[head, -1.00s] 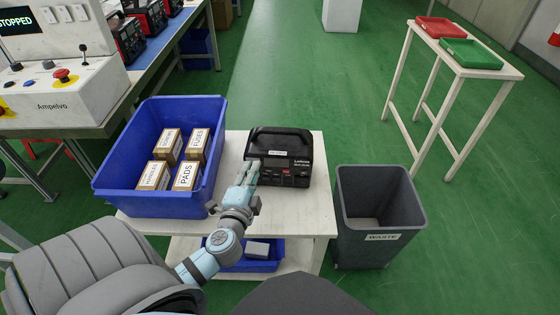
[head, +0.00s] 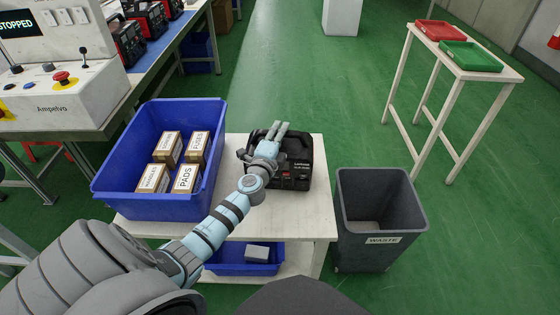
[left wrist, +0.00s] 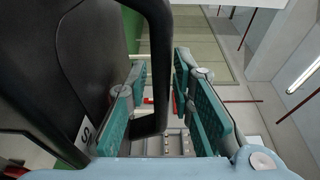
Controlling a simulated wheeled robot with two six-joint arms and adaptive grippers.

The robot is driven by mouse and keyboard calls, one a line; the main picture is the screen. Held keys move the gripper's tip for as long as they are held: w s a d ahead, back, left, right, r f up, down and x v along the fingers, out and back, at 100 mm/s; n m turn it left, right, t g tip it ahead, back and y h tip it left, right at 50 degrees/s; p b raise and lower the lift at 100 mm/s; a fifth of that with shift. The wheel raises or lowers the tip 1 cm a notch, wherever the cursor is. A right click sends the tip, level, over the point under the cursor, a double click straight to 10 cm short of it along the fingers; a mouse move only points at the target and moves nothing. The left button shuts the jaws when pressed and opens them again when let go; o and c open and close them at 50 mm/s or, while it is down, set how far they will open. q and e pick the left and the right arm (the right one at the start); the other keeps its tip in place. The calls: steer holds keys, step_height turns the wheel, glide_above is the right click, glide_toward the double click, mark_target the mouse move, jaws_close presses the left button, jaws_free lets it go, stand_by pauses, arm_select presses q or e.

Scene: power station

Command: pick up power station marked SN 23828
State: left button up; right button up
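The black power station (head: 300,152) stands on the white table, right of the blue bin. My left gripper (head: 278,130) reaches over its top from the front and hides part of it. In the left wrist view the power station's dark body (left wrist: 85,60) fills the left side, and its black handle (left wrist: 157,65) passes between the two teal fingers (left wrist: 165,100). The fingers are apart, with a gap between the handle and the right-hand finger. A white label (left wrist: 85,132) shows only a letter "S"; its number is not readable. My right gripper is not in view.
A blue bin (head: 112,185) with several boxes stands left on the white table (head: 290,215). A grey waste bin (head: 382,258) stands right of it. More power stations (head: 127,42) stand on the bench at upper left. A stand (head: 478,62) holds red and green trays.

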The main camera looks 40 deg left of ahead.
arm_select(q)
steer(key=shift+s, duration=0.1)
jaws_close()
steer(key=shift+r, duration=0.2)
steer(key=shift+r, duration=0.1)
